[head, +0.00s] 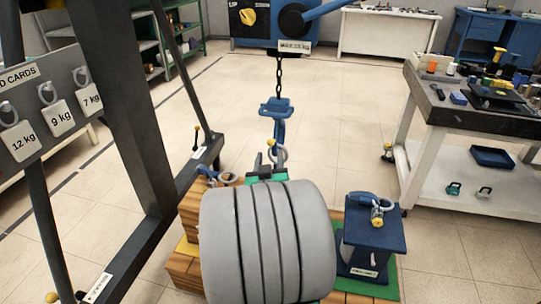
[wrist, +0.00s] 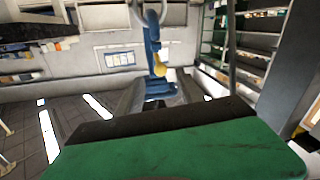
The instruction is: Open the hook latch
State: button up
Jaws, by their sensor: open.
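A blue hook (head: 279,130) hangs from a chain at the middle of the head view. A small yellow part (head: 271,142), seemingly its latch tab, and a pale ring show at its lower part. In the wrist view, which looks upside down, the blue hook (wrist: 152,42) and yellow tab (wrist: 160,71) appear just beyond my gripper (wrist: 160,84). Its dark fingers are apart, one on each side of the hook's line, with nothing held. Contact cannot be told. In the head view, my green gripper body (head: 268,177) is partly hidden by a large grey ridged body.
A blue hoist (head: 262,22) holds the chain (head: 279,75). A dark frame (head: 120,95) with weight cards stands left. A blue stand (head: 372,238) bears a shackle at the right. A cluttered bench (head: 450,112) stands farther right. Open floor lies behind the hook.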

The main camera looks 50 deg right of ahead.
aim_at(270, 145)
jog(key=x, duration=0.7)
jog(key=shift+w+d+r, duration=0.15)
jog(key=shift+w+d, duration=0.1)
jog(key=shift+c, duration=0.3)
grip_shut()
dwell(0.8)
